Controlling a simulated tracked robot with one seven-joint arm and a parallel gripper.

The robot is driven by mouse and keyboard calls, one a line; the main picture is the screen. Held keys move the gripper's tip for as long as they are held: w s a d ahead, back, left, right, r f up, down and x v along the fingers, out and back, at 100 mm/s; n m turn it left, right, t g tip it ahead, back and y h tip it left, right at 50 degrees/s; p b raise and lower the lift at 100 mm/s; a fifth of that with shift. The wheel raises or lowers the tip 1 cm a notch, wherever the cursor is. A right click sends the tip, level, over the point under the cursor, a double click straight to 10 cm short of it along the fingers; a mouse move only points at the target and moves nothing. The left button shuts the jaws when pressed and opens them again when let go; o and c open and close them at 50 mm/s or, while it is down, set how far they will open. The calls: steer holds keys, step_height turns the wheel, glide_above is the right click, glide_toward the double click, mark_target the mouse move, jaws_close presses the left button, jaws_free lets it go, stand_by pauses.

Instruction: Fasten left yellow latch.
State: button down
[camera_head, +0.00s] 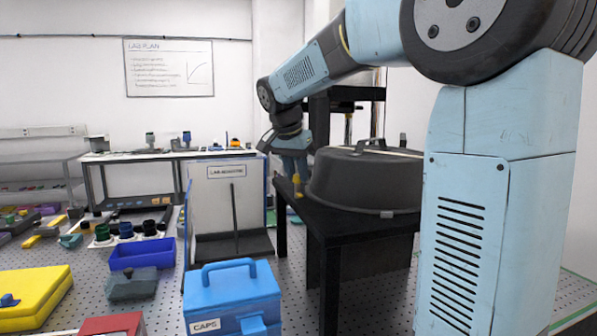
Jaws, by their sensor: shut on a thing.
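The left yellow latch (297,186) is a small yellow piece at the left edge of the dark grey domed cover (360,185). The cover sits on a black table (345,226) and has a handle on top. My gripper (296,177) is at the far end of my light blue arm, pointing down at the latch. It is shut on the latch, though its fingers are small and partly hidden from here. I cannot tell the latch's exact angle.
A dark upright frame (319,115) stands behind the cover. A white panel stand (217,205) is left of the table. A blue CAPS box (232,294), a blue bin (141,254) and a yellow case (30,293) lie in front and left on the perforated surface.

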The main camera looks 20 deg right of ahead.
steer(key=shift+n, duration=0.4)
steer(key=shift+n+t+y, duration=0.3)
steer(key=shift+n+y, duration=0.1)
steer(key=shift+n, duration=0.6)
steer(key=n+y, duration=0.1)
steer(key=n, duration=0.2)
steer(key=n+y, duration=0.1)
steer(key=n, duration=0.2)
steer(key=shift+s+d+t, duration=0.1)
steer(key=shift+d+t, duration=0.1)
steer(key=shift+t, duration=0.1)
steer(key=n+y, duration=0.2)
steer(key=n, duration=0.2)
steer(key=shift+d+n, duration=0.1)
steer(key=shift+n, duration=0.3)
steer(key=shift+d+n+g+y, duration=0.1)
steer(key=shift+n+g+y, duration=0.5)
steer(key=shift+n, duration=1.5)
